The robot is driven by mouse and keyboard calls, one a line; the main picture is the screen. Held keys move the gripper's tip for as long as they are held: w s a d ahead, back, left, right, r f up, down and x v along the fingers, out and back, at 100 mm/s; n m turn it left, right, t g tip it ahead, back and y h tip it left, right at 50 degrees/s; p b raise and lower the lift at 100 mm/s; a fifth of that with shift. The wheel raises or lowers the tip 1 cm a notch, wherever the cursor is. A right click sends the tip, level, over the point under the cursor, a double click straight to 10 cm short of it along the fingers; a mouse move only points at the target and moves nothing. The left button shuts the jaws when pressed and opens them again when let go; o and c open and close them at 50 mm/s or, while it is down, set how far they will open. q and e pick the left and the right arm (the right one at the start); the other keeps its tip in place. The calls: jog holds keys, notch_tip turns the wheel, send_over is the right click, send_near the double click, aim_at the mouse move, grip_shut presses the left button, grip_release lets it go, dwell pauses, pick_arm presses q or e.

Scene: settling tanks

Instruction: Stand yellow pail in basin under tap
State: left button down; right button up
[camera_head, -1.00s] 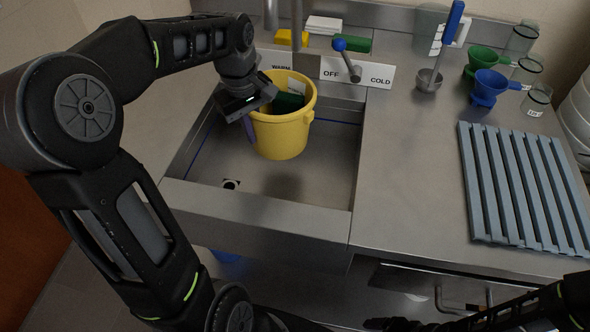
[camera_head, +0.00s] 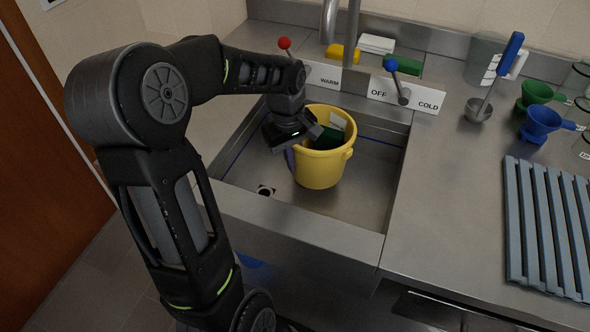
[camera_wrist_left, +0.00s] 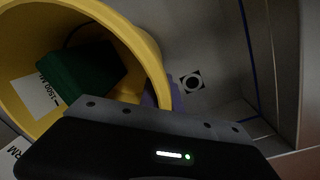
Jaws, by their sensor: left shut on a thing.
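The yellow pail (camera_head: 322,168) is upright inside the steel basin (camera_head: 300,226), towards its back. I cannot tell whether its bottom touches the basin floor. My left gripper (camera_head: 296,152) is shut on the left side of the pail's rim. In the left wrist view the pail's yellow rim (camera_wrist_left: 150,60) runs under the gripper. A dark green block (camera_wrist_left: 82,75) and a white label show inside the pail. The grey tap (camera_head: 352,45) rises behind the pail; I cannot tell whether its outlet is over the pail. My right gripper is out of view.
A red-knobbed lever (camera_head: 285,43) and a blue-knobbed lever (camera_head: 391,66) stand behind the basin. On the right counter are a ladle (camera_head: 478,108), funnels (camera_head: 541,121) and a slatted rack (camera_head: 548,225).

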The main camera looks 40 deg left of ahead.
pick_arm(q)
jog(key=shift+f, duration=1.85)
jog(key=shift+f, duration=0.2)
jog(key=c, duration=1.6)
grip_release()
jog(key=shift+o, duration=0.2)
jog(key=shift+r, duration=0.1)
notch_tip(320, 180, up, 12)
jog(key=s, duration=0.1)
jog(key=shift+a, duration=0.2)
